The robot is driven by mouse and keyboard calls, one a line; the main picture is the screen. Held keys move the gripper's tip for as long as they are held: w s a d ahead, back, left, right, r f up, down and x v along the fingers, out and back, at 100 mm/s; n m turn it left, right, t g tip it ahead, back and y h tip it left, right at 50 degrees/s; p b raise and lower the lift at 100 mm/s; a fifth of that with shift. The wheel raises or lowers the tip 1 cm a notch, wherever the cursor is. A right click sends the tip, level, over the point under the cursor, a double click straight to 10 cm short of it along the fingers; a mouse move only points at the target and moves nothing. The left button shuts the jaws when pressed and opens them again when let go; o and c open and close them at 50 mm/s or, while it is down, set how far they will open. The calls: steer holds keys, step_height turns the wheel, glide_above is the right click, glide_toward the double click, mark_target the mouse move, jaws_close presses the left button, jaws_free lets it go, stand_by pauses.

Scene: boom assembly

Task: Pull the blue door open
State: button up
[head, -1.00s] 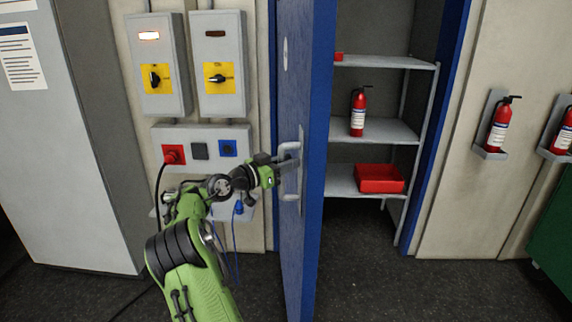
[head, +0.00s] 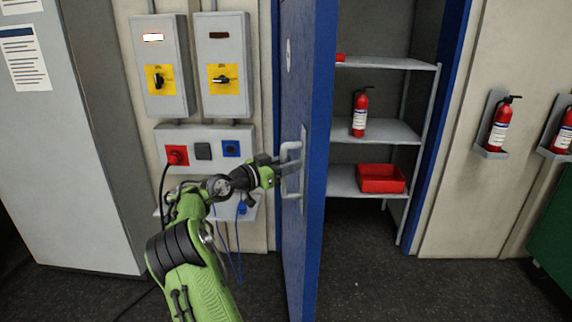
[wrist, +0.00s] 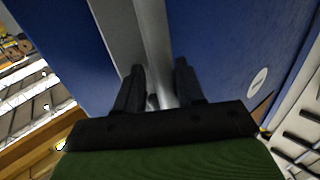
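The blue door (head: 305,60) stands partly open, swung out so that it shows nearly edge-on in the head view. Its grey handle (head: 299,182) is on the left-hand face. My gripper (head: 281,168) reaches the handle from the left. In the wrist view the two dark fingers (wrist: 160,85) stand a little apart, on either side of the grey handle bar (wrist: 152,35), and appear closed around it. The contact itself is partly hidden by the fingers. The blue door face (wrist: 225,40) fills much of the wrist view.
Behind the door is a cabinet with grey shelves (head: 385,130) holding a fire extinguisher (head: 360,112) and a red bin (head: 381,179). Switch boxes (head: 222,65) and a socket panel with cables are left of the door. Dark floor (head: 365,275) is clear in front of the cabinet.

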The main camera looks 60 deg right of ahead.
steer(key=shift+s+r, duration=0.1)
steer(key=shift+r, duration=0.15)
steer(key=shift+a, duration=0.1)
steer(key=p+v, duration=0.1)
steer(key=v, duration=1.4)
steer(key=shift+a, duration=0.35)
